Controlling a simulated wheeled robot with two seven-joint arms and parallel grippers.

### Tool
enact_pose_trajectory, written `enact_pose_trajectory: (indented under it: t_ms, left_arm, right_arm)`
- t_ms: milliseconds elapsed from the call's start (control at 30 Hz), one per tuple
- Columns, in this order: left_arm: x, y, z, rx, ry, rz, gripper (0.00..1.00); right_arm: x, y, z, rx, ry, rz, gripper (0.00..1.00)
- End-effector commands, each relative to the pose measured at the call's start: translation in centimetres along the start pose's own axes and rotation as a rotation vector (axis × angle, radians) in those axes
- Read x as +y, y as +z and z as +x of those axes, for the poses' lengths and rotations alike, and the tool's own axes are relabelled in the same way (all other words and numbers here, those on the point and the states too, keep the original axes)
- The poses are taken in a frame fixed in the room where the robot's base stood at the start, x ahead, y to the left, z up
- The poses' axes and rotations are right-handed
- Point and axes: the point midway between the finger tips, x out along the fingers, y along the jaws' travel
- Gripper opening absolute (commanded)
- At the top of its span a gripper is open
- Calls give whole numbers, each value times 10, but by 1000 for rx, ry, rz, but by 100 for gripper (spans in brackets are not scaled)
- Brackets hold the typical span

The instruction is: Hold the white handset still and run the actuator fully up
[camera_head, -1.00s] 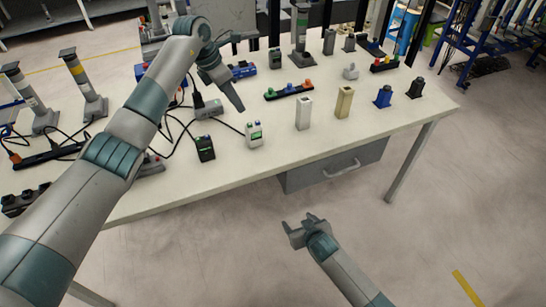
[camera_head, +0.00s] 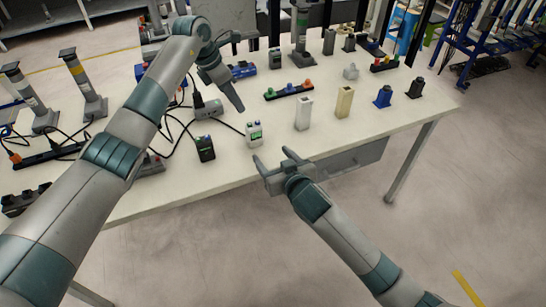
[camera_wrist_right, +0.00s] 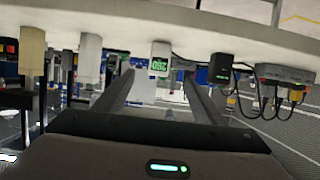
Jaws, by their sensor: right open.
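The white handset (camera_head: 254,136) stands upright near the front edge of the table, with a small green display and coloured buttons on top. It also shows in the right wrist view (camera_wrist_right: 160,60), between the finger lines and ahead of them. My right gripper (camera_head: 272,157) is open and empty, just in front of the table edge, apart from the handset. My left gripper (camera_head: 243,72) is open above the table, behind the handset. Column-shaped actuators stand at the left (camera_head: 82,78) and at the back (camera_head: 299,35); I cannot tell which one the handset drives.
A black handset (camera_head: 205,149) stands left of the white one. A grey box (camera_head: 208,110) with cables lies behind them. White (camera_head: 303,114) and beige (camera_head: 344,102) blocks stand to the right. A button strip (camera_head: 289,92) lies farther back. The table (camera_head: 400,128) is clear at its right front.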

Motion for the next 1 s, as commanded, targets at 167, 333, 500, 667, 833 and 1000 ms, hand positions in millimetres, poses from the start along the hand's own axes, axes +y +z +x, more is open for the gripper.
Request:
enact_pose_trajectory:
  t_ms: [167, 333, 500, 667, 833, 1000]
  left_arm:
    - [0, 0, 0, 0, 0, 0, 31]
    - [0, 0, 0, 0, 0, 0, 31]
    - [0, 0, 0, 0, 0, 0, 31]
    - [0, 0, 0, 0, 0, 0, 31]
    - [0, 0, 0, 0, 0, 0, 31]
    - [0, 0, 0, 0, 0, 0, 31]
  right_arm:
    - [0, 0, 0, -1, 0, 0, 64]
    - [0, 0, 4, -1, 0, 0, 64]
    - [0, 0, 18, 0, -1, 0, 64]
    - [0, 0, 38, 0, 0, -1, 64]
    - [0, 0, 64, -2, 0, 1, 64]
    - [0, 0, 90, -1, 1, -1, 64]
